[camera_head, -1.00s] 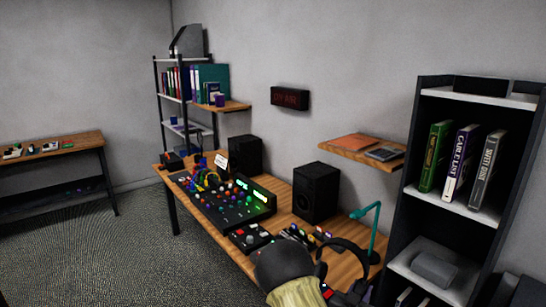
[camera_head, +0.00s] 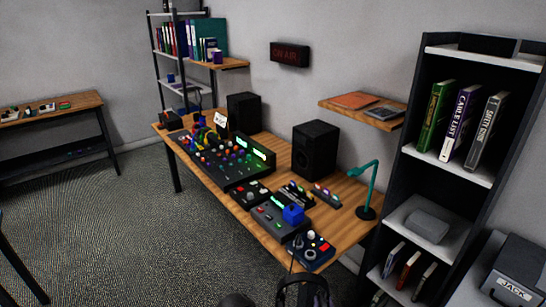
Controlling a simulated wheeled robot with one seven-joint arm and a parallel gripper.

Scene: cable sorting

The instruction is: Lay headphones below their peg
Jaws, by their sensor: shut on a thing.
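The black headphones (camera_head: 305,288) show at the bottom edge, in front of the desk's near end. Their curved headband is in view and their lower part is cut off by the frame. A dark rounded part of my gripper (camera_head: 236,300) shows at the bottom edge, just left of the headphones. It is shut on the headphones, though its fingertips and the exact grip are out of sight. I cannot make out the headphones' peg.
The wooden desk (camera_head: 262,230) carries a mixer (camera_head: 230,165), a grey unit with a blue knob (camera_head: 280,218), a small dark control box (camera_head: 312,250), speakers (camera_head: 316,150) and a teal lamp (camera_head: 367,190). A black shelf (camera_head: 405,165) stands at right. Carpet (camera_head: 120,230) at left is open.

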